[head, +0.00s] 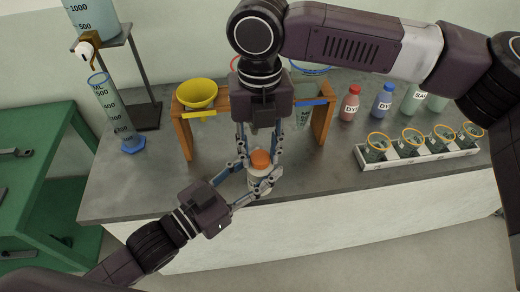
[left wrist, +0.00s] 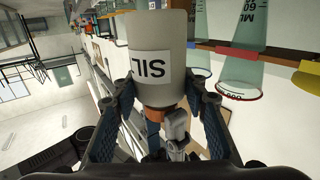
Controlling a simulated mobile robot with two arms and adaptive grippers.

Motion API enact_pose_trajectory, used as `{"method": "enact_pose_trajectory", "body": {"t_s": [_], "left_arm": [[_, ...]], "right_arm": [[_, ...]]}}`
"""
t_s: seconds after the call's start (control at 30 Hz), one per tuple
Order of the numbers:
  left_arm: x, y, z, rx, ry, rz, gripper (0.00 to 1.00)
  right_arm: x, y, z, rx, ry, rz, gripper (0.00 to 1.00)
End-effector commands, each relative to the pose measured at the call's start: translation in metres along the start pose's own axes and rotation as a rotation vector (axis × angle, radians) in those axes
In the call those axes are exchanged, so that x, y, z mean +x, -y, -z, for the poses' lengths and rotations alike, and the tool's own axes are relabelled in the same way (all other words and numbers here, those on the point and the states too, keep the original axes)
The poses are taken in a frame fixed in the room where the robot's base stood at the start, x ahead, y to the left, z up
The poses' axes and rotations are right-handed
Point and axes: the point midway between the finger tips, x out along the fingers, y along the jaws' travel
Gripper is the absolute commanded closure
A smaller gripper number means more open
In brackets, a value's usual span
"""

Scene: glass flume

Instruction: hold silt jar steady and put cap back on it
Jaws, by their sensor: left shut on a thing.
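The silt jar (head: 258,183) is a whitish jar held upright over the front part of the bench. My left gripper (head: 256,188) is shut around its body. In the left wrist view the jar (left wrist: 160,40) appears upside down, with part of its label readable. The orange cap (head: 260,159) is at the jar's mouth; it also shows in the left wrist view (left wrist: 154,115). I cannot tell whether it is fully seated. My right gripper (head: 260,164) points down from above, its fingers apart on either side of the cap, with gaps showing.
Behind the grippers stands a wooden stand (head: 184,135) with a yellow funnel (head: 197,93). Red (head: 349,104) and blue (head: 382,102) dye bottles stand to the right, near a white rack (head: 372,164) of several beakers. A measuring cylinder (head: 112,108) is at left. The front bench edge is close.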

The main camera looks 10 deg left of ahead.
Motion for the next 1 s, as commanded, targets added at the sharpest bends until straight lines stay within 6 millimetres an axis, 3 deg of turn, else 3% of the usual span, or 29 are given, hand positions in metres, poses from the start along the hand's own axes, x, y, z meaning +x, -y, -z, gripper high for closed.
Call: {"method": "enact_pose_trajectory", "body": {"t_s": [0.1, 0.33, 1.0], "left_arm": [[0.0001, -0.0001, 0.0007, 0.000, -0.002, 0.000, 1.00], [0.0001, -0.0001, 0.0007, 0.000, -0.002, 0.000, 1.00], [0.0000, -0.0004, 0.0006, 0.000, -0.001, -0.001, 1.00]], "right_arm": [[-0.0002, -0.0001, 0.0000, 0.000, 0.000, 0.000, 0.97], [0.0001, -0.0006, 0.0000, 0.116, 0.000, -0.001, 0.98], [0.0009, -0.0008, 0.0000, 1.320, -0.002, -0.002, 0.98]]}}
